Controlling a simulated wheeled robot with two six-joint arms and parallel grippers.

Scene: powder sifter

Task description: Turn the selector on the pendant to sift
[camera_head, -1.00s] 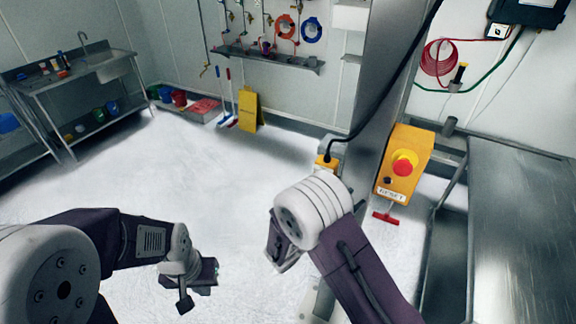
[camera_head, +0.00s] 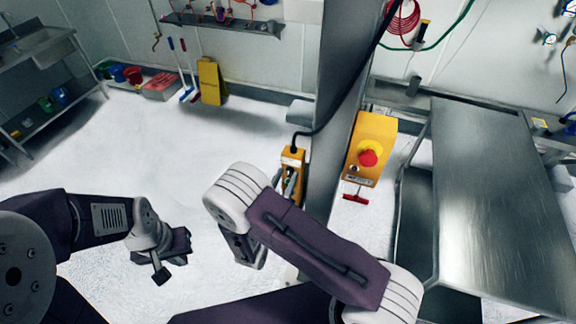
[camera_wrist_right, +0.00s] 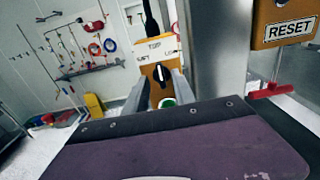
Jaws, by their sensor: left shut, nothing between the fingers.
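The orange pendant (camera_head: 292,158) hangs on a black cable beside the steel column. In the right wrist view the pendant (camera_wrist_right: 150,48) faces me, with a black selector knob (camera_wrist_right: 160,73) whose white pointer is roughly upright. Printed words sit above and on both sides of the knob; the top and left ones look like STOP and SIFT, partly unreadable. A green button (camera_wrist_right: 167,102) is below, partly hidden by my gripper body. My right gripper (camera_wrist_right: 161,88) is open, its fingers either side of the knob; contact cannot be told. My left gripper (camera_head: 162,262) is shut and empty, low at the left.
A yellow RESET box (camera_head: 370,145) with a red button is to the right of the steel column (camera_head: 338,110), with a red T-handle (camera_head: 355,197) below it. A steel table (camera_head: 490,190) stands at the right. The white floor (camera_head: 130,150) is clear at the left.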

